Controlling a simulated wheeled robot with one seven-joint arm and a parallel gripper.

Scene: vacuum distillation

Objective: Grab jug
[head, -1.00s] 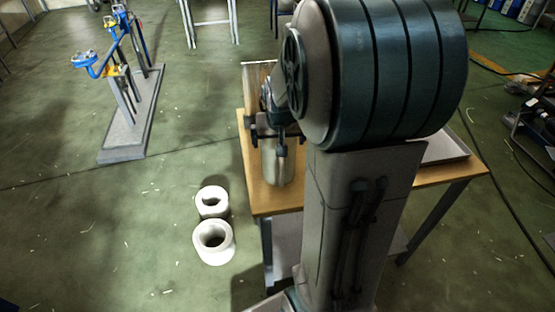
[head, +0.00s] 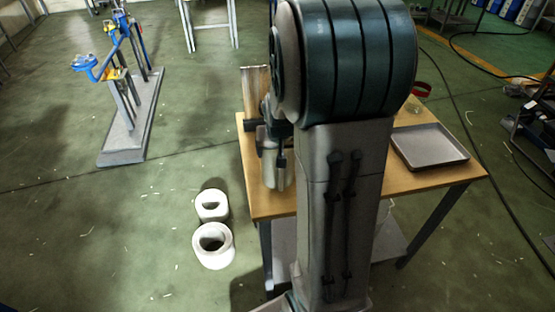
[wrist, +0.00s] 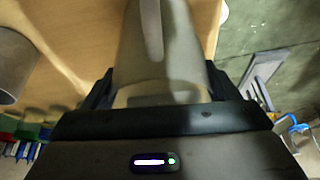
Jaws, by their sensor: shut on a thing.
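The jug (head: 268,174) is a pale metal vessel at the left edge of the wooden table, partly hidden behind my arm in the head view. In the wrist view the jug (wrist: 150,55) rises between the two dark fingers. My gripper (wrist: 160,88) is shut on the jug, with one finger on each side. In the head view my gripper (head: 270,142) is small and partly covered by my arm. I cannot tell whether the jug's base touches the table.
The wooden table (head: 405,183) holds a metal tray (head: 430,146) on the right and a red ring-shaped thing (head: 421,90) behind it.

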